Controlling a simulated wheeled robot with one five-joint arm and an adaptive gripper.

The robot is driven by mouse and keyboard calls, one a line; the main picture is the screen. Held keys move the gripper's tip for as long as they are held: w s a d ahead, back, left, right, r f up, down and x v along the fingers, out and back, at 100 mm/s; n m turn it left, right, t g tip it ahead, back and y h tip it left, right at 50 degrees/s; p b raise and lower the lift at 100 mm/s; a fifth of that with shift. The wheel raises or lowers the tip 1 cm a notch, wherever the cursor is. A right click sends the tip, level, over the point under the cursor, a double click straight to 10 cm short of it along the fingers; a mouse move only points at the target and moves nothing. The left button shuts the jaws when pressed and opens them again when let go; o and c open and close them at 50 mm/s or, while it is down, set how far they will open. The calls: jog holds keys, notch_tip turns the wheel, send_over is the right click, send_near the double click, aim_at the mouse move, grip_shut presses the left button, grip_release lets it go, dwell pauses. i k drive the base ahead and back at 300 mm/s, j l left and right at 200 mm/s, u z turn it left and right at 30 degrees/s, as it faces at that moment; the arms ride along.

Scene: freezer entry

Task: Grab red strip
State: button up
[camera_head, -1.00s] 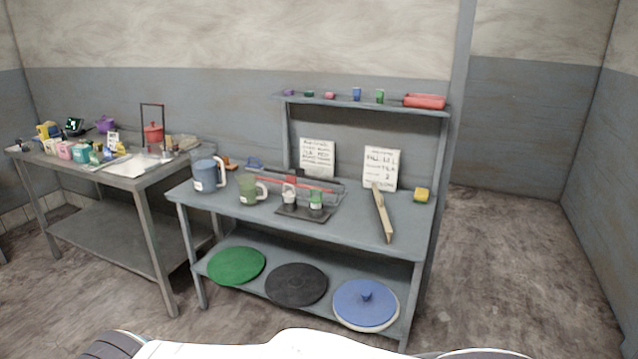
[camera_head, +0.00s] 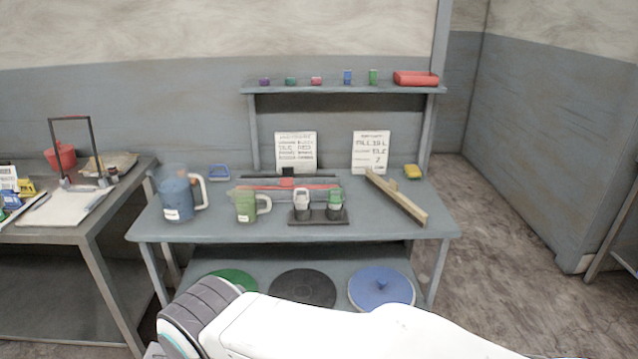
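A thin red strip (camera_head: 315,187) lies along the back part of the grey workbench (camera_head: 400,228), behind the green jug and the small containers. Its left part is partly hidden by the green jug (camera_head: 246,203), and a small red block (camera_head: 287,182) sits at its middle. A dark bar (camera_head: 320,177) lies just behind it. My white arm with a grey ribbed part crosses the bottom of the view, in front of the lower shelf. No gripper fingers show.
A blue jug (camera_head: 177,196) stands at the bench's left, two small containers on a dark tray (camera_head: 318,219) in front of the strip, and a wooden bar (camera_head: 397,197) at right. Two signs stand behind. A shelf above holds small cups and a red tray (camera_head: 416,78). Floor at right is clear.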

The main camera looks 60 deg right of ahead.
aim_at(286, 183)
jog(key=i+l+z, duration=0.1)
jog(key=i+z, duration=0.6)
jog(key=i+l+u, duration=0.6)
jog(key=l+u, duration=0.25)
jog(key=i+l+u, duration=0.1)
jog(key=l+u, duration=0.75)
jog(key=i+j, duration=0.05)
jog(key=j, duration=0.05)
